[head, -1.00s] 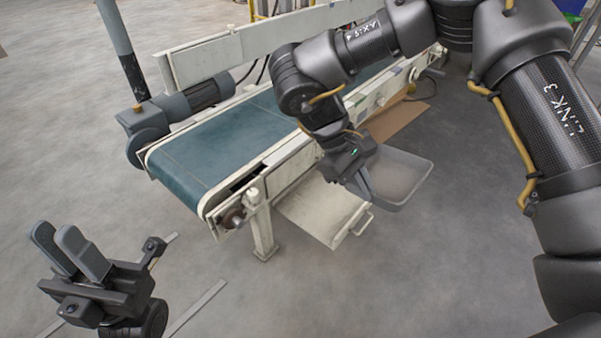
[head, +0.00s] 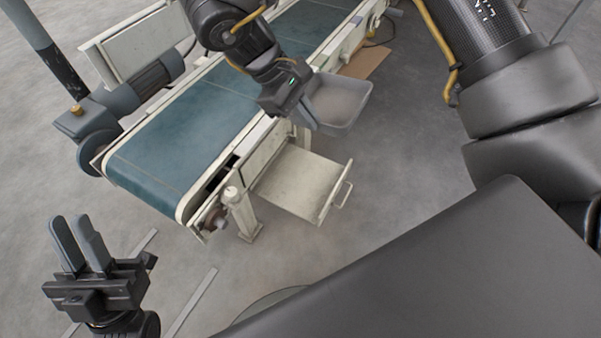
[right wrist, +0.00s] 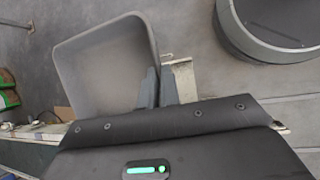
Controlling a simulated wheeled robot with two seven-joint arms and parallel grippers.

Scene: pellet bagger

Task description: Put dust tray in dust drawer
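The dust tray (head: 362,112), a grey open box with a beige-grey inside, hangs in the air beside the conveyor. My right gripper (head: 302,118) is shut on its near-left wall. In the right wrist view the fingers (right wrist: 157,88) pinch the right wall of the dust tray (right wrist: 75,80). The dust drawer (head: 300,178), a cream, shallow drawer with a bar handle, is pulled out under the conveyor end. It lies lower and nearer than the tray. My left gripper (head: 70,228) is empty at lower left, its fingers upright with a narrow gap.
The conveyor (head: 180,143) with a blue-green belt and cream frame runs from the near left to the back. Its leg (head: 241,215) stands just left of the drawer. Brown cardboard (head: 366,63) lies on the floor behind. The floor right of the drawer is clear.

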